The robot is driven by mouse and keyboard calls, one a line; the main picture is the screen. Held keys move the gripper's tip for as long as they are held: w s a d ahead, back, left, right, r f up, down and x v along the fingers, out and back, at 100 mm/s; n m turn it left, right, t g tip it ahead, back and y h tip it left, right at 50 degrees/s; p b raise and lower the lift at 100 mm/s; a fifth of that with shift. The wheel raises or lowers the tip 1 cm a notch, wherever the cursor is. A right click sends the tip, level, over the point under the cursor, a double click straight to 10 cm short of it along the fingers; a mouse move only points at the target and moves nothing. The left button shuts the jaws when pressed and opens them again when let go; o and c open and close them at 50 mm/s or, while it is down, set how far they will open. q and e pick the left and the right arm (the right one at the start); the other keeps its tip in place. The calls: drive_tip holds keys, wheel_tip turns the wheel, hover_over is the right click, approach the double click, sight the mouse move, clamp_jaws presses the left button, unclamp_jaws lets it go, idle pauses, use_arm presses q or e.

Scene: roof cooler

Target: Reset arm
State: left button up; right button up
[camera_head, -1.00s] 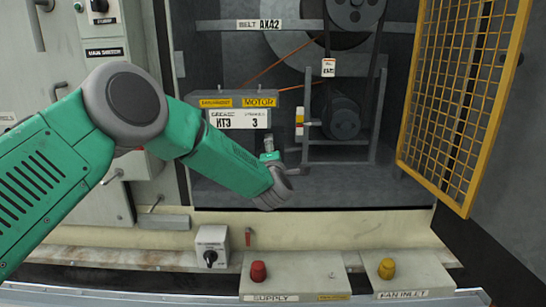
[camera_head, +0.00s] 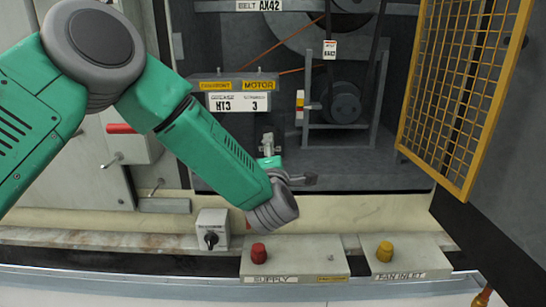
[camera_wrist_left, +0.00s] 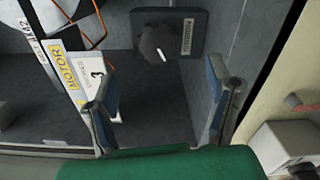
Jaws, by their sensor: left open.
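My left arm (camera_head: 215,150) is green with grey joints and comes in from the left in the head view. Its gripper (camera_head: 286,165) is in front of the open cabinet bay, low and near the sill, partly hidden by the wrist. In the left wrist view the two blue-grey fingers of this gripper (camera_wrist_left: 160,95) stand wide apart with nothing between them. Beyond them are a dark box with a round knob (camera_wrist_left: 157,42) and the yellow MOTOR label (camera_wrist_left: 65,67). My right gripper shows in neither view.
A yellow mesh door (camera_head: 460,95) stands open at the right. A motor (camera_head: 342,103) with belts sits inside the bay.

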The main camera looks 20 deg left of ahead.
use_arm(q)
drive_tip(key=s+a+f+m+g+h, duration=0.1)
drive_tip(key=s+f+m+g+h, duration=0.25)
drive_tip(key=s+f+m, duration=0.8)
drive_tip(key=s+a+f+m+g+h, duration=0.15)
drive_tip(key=s+f+m+g, duration=0.3)
drive_tip(key=s+f, duration=0.8)
drive_tip(key=s+a+f+m+g, duration=0.2)
drive_tip(key=s+f+g, duration=0.1)
drive_tip(key=s, duration=0.4)
drive_tip(key=s+a+f+m+g, duration=0.2)
drive_tip(key=s+f+m+g, duration=0.1)
drive_tip(key=s, duration=0.5)
drive_tip(key=s+a+f+m+g, duration=0.2)
drive_tip(key=s+a+f+m, duration=0.1)
drive_tip(key=s, duration=0.4)
drive_tip(key=shift+s+f+g, duration=0.3)
drive_tip(key=shift+f+g, duration=0.1)
drive_tip(key=shift+f, duration=0.5)
drive_tip(key=shift+w, duration=0.1)
